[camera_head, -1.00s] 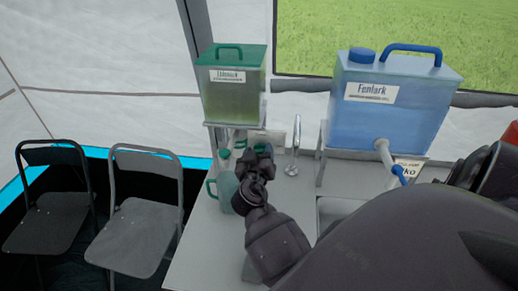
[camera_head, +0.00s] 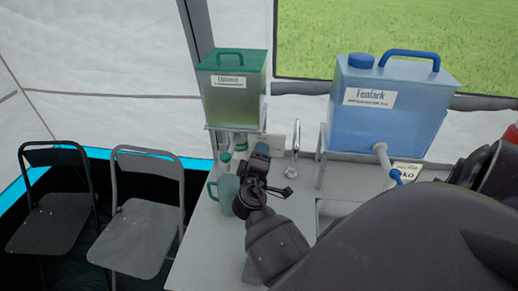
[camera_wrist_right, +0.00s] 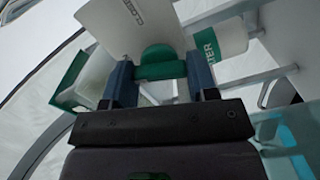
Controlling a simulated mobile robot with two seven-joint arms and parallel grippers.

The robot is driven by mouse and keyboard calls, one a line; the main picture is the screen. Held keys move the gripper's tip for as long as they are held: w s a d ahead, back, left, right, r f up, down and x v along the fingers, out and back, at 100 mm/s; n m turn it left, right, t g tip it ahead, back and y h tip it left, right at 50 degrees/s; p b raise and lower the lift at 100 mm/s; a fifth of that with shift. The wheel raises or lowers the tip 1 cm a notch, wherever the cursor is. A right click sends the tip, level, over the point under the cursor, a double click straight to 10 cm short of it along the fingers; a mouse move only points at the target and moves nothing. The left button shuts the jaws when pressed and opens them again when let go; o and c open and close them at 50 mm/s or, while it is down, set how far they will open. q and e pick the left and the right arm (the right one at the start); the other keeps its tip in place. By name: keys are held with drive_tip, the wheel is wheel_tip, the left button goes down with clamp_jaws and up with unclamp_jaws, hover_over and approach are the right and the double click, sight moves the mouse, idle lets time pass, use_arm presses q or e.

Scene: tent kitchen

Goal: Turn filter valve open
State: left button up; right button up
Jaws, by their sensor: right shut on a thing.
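The filter valve's green handle (camera_wrist_right: 160,66) sits between the two fingers of my right gripper (camera_wrist_right: 162,75) in the right wrist view. The gripper is shut on it. The tank stands raised on a grey stand (camera_head: 236,127). How far the valve is turned cannot be told. My left gripper is not in view.
A green jug (camera_head: 226,195) stands close left of my right gripper. A blue tank (camera_head: 385,110) with a spout stands on the right. Two folding chairs (camera_head: 147,210) are at the left. My arm covers the lower right.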

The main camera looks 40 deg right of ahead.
drive_tip(key=shift+n+p, duration=0.6)
drive_tip(key=shift+n, duration=1)
drive_tip(key=o, duration=0.9)
drive_tip(key=shift+w, duration=0.1)
